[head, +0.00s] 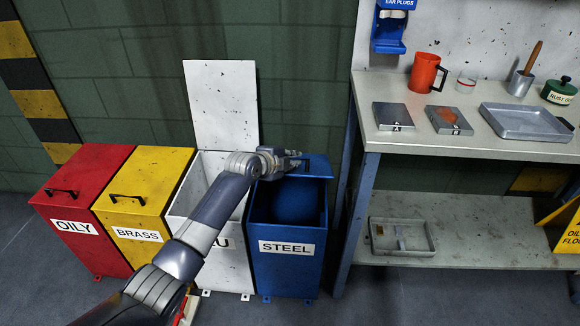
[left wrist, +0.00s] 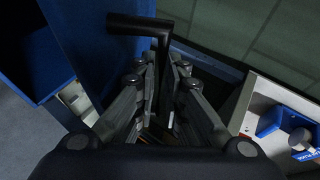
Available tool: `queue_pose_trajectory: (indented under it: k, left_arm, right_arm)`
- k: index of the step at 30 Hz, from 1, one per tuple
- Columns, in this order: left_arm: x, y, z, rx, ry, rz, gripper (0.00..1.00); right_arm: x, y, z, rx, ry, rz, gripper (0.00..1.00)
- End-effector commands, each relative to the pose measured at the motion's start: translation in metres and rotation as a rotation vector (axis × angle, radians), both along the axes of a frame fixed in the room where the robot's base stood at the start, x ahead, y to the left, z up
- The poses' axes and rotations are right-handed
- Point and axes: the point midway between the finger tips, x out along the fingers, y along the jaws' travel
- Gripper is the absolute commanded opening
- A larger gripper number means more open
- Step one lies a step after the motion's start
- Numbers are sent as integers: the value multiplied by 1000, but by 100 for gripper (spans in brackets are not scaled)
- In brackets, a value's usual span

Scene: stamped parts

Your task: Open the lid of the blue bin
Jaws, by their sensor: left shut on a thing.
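The blue bin (head: 288,272), labelled STEEL, stands at the right end of the row of bins. Its lid (head: 316,168) is raised at the back, and the front opening shows a dark inside with a rounded blue shape in it. My left gripper (head: 290,161) is at the raised lid, shut on its black handle. In the left wrist view, the handle (left wrist: 137,23) runs between the fingers (left wrist: 165,85), beside the blue lid panel (left wrist: 88,40). The lid's exact angle is hard to tell. My right gripper is not in view.
A white bin (head: 238,262) with its lid (head: 222,105) upright stands directly left, under my arm. Yellow (head: 142,190) and red (head: 82,190) bins are shut. A workbench (head: 455,145) with a red mug (head: 425,72) and trays stands close on the right.

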Motion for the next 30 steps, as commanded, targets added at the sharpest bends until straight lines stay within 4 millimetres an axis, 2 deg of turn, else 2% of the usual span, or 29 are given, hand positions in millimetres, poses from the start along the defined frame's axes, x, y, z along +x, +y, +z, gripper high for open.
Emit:
queue_pose_trajectory:
  k: [3, 10, 26, 27, 28, 30]
  left_arm:
    - [8, 0, 12, -3, -7, 1, 0]
    - [20, 0, 26, -4, -6, 1, 0]
    - [25, 0, 32, -3, -5, 1, 0]
    - [24, 0, 32, -3, -5, 1, 15]
    - [24, 0, 32, -3, -5, 1, 19]
    - [24, 0, 31, -3, -4, 1, 19]
  right_arm:
    - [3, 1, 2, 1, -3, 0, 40]
    - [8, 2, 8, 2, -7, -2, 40]
    - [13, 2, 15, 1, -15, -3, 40]
    - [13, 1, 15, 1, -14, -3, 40]
    - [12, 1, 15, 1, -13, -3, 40]
    - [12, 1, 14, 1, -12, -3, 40]
